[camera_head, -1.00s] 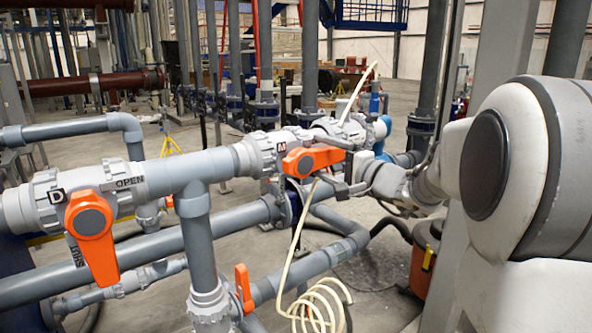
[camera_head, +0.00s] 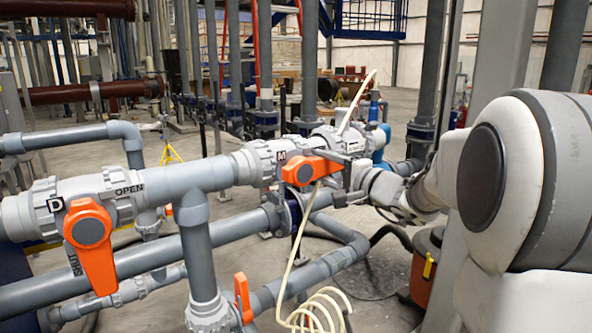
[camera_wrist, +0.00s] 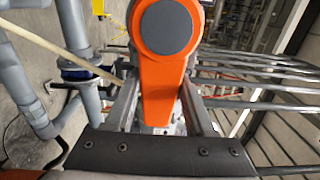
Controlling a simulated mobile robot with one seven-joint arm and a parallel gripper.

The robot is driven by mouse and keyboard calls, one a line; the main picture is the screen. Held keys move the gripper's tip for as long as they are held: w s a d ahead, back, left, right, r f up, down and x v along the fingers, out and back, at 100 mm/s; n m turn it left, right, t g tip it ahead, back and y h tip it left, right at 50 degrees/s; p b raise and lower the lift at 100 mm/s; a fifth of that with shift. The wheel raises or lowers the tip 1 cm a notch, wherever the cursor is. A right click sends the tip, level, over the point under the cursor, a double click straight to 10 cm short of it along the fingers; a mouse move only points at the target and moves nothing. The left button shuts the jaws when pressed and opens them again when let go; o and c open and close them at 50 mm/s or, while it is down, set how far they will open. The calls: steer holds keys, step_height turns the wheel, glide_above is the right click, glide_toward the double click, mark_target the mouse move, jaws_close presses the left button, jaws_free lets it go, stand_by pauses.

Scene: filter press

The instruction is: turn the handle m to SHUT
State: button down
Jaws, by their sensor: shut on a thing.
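Handle m (camera_head: 306,171) is an orange lever with a grey round hub, on a white valve marked M. In the head view it lies roughly along the pipe, its narrow end pointing right. My gripper (camera_head: 344,166) is shut on that narrow end, with one finger on each side. In the wrist view the orange handle (camera_wrist: 165,60) points down the picture, between the two fingers of my gripper (camera_wrist: 160,105). The gripper hides part of the lever's end. I cannot read OPEN or SHUT wording beside handle m.
A second orange handle (camera_head: 92,245), on the valve marked D with OPEN and SHUT labels, is at the left. A small orange handle (camera_head: 243,297) is below. Grey pipes (camera_head: 200,240) and a coiled cream hose (camera_head: 318,312) lie below and near the valve.

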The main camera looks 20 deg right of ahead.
steer(key=f+m, duration=0.2)
steer(key=m, duration=0.1)
steer(key=f+m, duration=0.1)
steer(key=m, duration=0.1)
steer(key=shift+s+a, duration=0.15)
steer(key=shift+a, duration=0.2)
steer(key=s+a+f+m+p, duration=0.2)
steer(key=a+m+p, duration=0.3)
steer(key=m, duration=0.8)
steer(key=shift+a+f+m+p, duration=0.3)
steer(key=shift+a+f+p, duration=0.05)
steer(key=shift+f, duration=0.25)
steer(key=shift+c, duration=1.2)
jaws_free()
steer(key=shift+r, duration=0.1)
steer(key=v, duration=0.7)
steer(key=shift+d, duration=0.2)
steer(key=shift+r, duration=0.1)
